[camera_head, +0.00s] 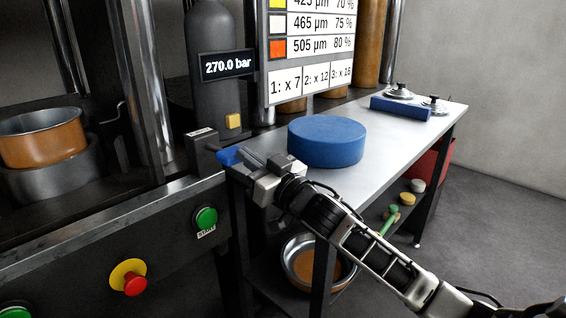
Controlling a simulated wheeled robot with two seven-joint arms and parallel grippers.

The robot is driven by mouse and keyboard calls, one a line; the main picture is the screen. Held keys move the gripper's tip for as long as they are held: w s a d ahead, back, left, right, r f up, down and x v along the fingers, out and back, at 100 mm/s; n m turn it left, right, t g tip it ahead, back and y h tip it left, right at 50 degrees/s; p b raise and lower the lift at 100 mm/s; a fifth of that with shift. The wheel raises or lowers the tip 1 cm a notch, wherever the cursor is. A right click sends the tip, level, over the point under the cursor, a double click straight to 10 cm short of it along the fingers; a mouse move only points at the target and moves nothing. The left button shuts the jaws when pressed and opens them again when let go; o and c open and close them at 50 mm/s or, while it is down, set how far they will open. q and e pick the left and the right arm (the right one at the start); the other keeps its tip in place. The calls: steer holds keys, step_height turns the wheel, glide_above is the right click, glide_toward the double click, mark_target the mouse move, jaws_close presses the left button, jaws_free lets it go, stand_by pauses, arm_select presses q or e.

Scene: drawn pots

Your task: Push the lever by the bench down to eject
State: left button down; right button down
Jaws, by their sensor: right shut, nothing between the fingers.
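The lever is a dark rod with a blue end (229,156). It comes out of a dark box (203,150) on the press frame, beside the left end of the bench (390,153). My right gripper (247,160) is shut and empty, with its fingertips right at the blue end. I cannot tell whether they touch it, and part of the lever is hidden by them. My left gripper is not in view.
A blue round block (327,141) stands on the bench behind my right gripper. A copper pot (42,137) sits in the press at left. A green button (205,218) and a red stop button (134,284) are on the front panel. A pan (303,270) stands below the bench.

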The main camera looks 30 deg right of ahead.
arm_select(q)
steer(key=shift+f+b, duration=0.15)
steer(key=shift+b, duration=0.3)
arm_select(e)
steer(key=v, duration=0.9)
steer(key=shift+s, duration=0.25)
steer(key=s+a+f+m+g+h+p, duration=0.1)
steer(key=s+a+f+g, duration=0.15)
steer(key=f, duration=0.45)
steer(key=s+a+f+g+h+p, duration=0.1)
steer(key=s+a+f+g+p, duration=0.2)
steer(key=f, duration=0.5)
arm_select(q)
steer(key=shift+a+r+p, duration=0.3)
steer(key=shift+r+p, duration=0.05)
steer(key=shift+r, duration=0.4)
arm_select(e)
steer(key=s+a+f+g, duration=0.3)
steer(key=s+a+f, duration=0.5)
steer(key=s, duration=0.4)
steer(key=shift+s+a+f+g, duration=0.2)
steer(key=shift+f+g, duration=0.15)
steer(key=shift+f, duration=0.5)
